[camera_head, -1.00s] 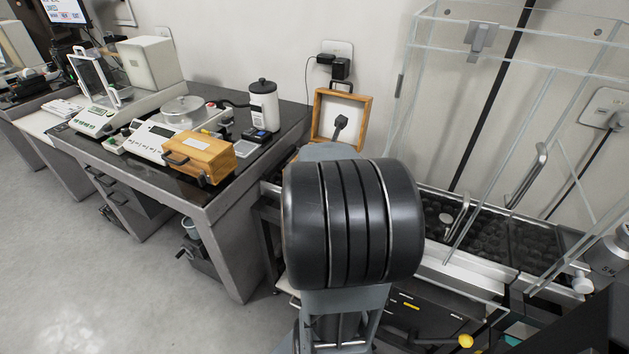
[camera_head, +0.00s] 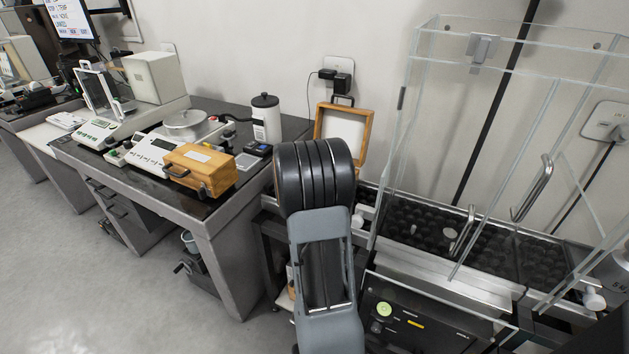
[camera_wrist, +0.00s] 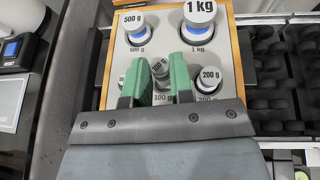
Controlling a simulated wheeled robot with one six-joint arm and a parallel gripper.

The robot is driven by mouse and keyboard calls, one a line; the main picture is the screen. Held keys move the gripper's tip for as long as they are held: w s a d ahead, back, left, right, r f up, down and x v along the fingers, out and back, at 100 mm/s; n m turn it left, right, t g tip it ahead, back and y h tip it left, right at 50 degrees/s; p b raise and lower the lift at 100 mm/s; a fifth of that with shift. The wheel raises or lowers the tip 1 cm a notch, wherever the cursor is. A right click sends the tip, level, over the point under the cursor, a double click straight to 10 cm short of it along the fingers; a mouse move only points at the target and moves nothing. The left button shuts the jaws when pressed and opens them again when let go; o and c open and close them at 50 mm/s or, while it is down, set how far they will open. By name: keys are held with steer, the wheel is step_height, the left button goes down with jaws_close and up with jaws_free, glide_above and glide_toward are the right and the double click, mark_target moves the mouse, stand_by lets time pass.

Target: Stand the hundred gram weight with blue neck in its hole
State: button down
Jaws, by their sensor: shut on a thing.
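In the wrist view my gripper (camera_wrist: 161,88) has two green fingers closed around a small grey weight (camera_wrist: 159,69). The weight's top lettering is too small and shaded to read surely, and its neck is mostly hidden by the fingers. It is over or at the 100 g place of the grey insert (camera_wrist: 228,62) in the wooden case; the printed "100 g" shows just below it. I cannot tell whether its base is in the hole. In the head view the open case (camera_head: 365,128) stands behind my arm, which hides my gripper and the weight.
A 500 g weight (camera_wrist: 137,28), a 1 kg weight (camera_wrist: 200,25) and a 200 g weight (camera_wrist: 209,78) stand close around in the insert. A glass enclosure (camera_head: 470,130) is right of the case. A closed wooden box (camera_head: 200,171) lies on the left table.

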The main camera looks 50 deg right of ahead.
steer(key=shift+w+f, duration=0.3)
steer(key=shift+f, duration=0.15)
steer(key=shift+f+b, duration=0.45)
steer(key=shift+f, duration=1)
steer(key=shift+f+b, duration=0.4)
steer(key=shift+b, duration=0.15)
